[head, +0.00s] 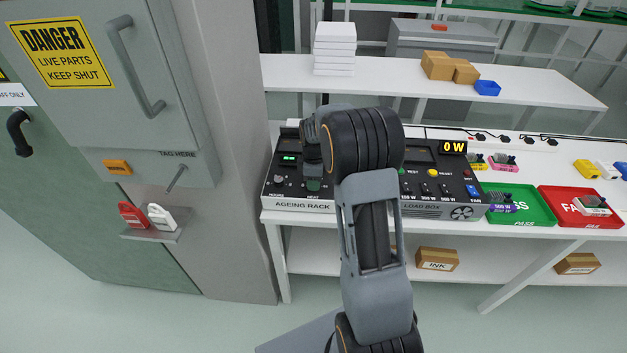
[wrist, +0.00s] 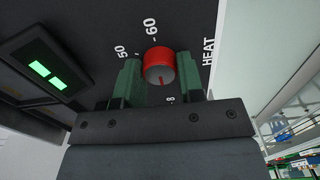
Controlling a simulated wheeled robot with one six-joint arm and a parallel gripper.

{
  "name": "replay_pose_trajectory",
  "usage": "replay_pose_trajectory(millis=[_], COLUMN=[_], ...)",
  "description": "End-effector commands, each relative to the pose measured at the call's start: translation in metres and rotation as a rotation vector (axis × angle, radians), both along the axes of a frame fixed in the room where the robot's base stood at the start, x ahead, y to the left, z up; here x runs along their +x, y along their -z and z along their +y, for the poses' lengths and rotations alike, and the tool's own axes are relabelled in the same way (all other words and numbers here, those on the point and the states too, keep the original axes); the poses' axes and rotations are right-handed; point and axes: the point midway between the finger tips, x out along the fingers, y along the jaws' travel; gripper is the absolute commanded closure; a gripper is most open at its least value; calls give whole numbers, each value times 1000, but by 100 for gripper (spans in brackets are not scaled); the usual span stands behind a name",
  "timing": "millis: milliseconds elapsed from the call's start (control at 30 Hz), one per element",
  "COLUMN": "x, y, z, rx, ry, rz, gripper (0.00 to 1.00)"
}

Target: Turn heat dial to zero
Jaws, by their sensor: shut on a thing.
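The heat dial (wrist: 158,57) is a round knob with a red side and a grey face bearing a short red mark. It stands beside the printed word HEAT in the wrist view, with 50 and 60 printed around it and a partly hidden 8. My gripper (wrist: 159,75) has its two green fingers on either side of the dial, shut on it. In the head view my gripper (head: 313,184) reaches down to the front panel of the ageing rack (head: 300,206); the dial is hidden there behind it.
A green-lit display (head: 288,158) is left of my gripper. Another knob (head: 279,180) sits on the rack's left. The load box (head: 445,212) stands right, its readout showing 0 W. Beyond are a green PASS tray (head: 531,217) and red FAIL tray (head: 560,217).

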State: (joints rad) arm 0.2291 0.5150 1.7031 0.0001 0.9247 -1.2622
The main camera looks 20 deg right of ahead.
Motion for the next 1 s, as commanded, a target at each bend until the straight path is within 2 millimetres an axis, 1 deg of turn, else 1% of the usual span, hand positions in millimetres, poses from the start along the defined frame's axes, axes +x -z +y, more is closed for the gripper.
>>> replay_pose_trajectory(millis=[200, 633, 667, 900, 1000], x=[2, 2, 2, 1, 1], y=[-2, -2, -2, -1, -1], z=[-1, -1, -1, 0, 0], rx=[-2, -3, -3, -2, -1], ry=[-35, -40, -40, -39, -39], rz=[-8, -9, -9, -5, -3], gripper=[88, 88, 62, 39, 39])
